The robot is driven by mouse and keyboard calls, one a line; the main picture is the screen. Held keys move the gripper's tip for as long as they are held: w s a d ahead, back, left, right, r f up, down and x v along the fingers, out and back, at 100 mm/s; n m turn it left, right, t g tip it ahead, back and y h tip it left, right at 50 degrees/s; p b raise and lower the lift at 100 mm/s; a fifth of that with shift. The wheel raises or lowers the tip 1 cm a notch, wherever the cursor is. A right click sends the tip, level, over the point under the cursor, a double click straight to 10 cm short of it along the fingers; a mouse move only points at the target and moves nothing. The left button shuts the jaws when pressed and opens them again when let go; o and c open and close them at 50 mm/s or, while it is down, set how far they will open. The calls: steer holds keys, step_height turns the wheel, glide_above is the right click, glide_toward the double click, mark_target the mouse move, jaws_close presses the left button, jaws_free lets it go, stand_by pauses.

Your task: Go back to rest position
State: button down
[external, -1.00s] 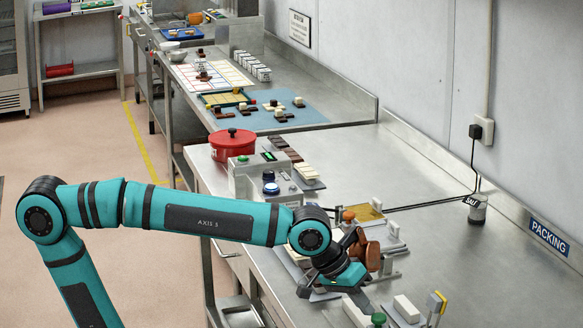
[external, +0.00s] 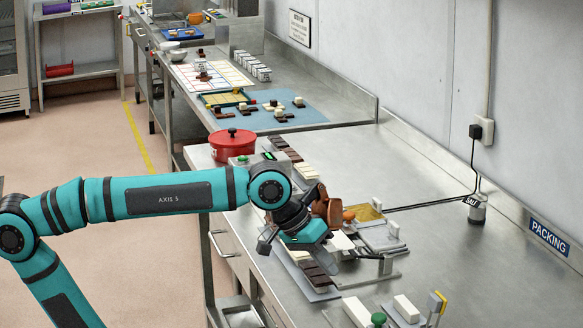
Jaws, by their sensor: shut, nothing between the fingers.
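My gripper (external: 312,238) hangs over the near bench, shut and empty. It is tilted, with its teal body above a grey tray (external: 325,295) holding white and dark bars (external: 318,273). A clear gap to the tray cannot be judged from this angle. My teal arm reaches in from the left edge, with its long link nearly level. My wrist hides much of the control box and part of the bench behind it.
A red lidded pot (external: 232,145) and a green-button box (external: 242,160) stand behind my wrist. An orange knob (external: 349,215) and gold plate (external: 369,211) lie to the right. A green knob (external: 378,319) and white block (external: 406,308) are in front. The bench's right side is mostly clear.

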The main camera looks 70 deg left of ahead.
steer(key=shift+s+a+r, duration=0.1)
steer(key=shift+s+r, duration=0.15)
steer(key=shift+r, duration=0.2)
steer(key=s+a+r+m+t+y, duration=0.2)
steer(key=s+a+r+m+t, duration=0.1)
steer(key=s+a+t, duration=0.4)
steer(key=a+m+t, duration=0.1)
steer(key=a+t, duration=0.2)
steer(key=t, duration=0.1)
steer(key=shift+s+a+y, duration=0.15)
steer(key=shift+a+y, duration=0.15)
steer(key=shift+y, duration=0.1)
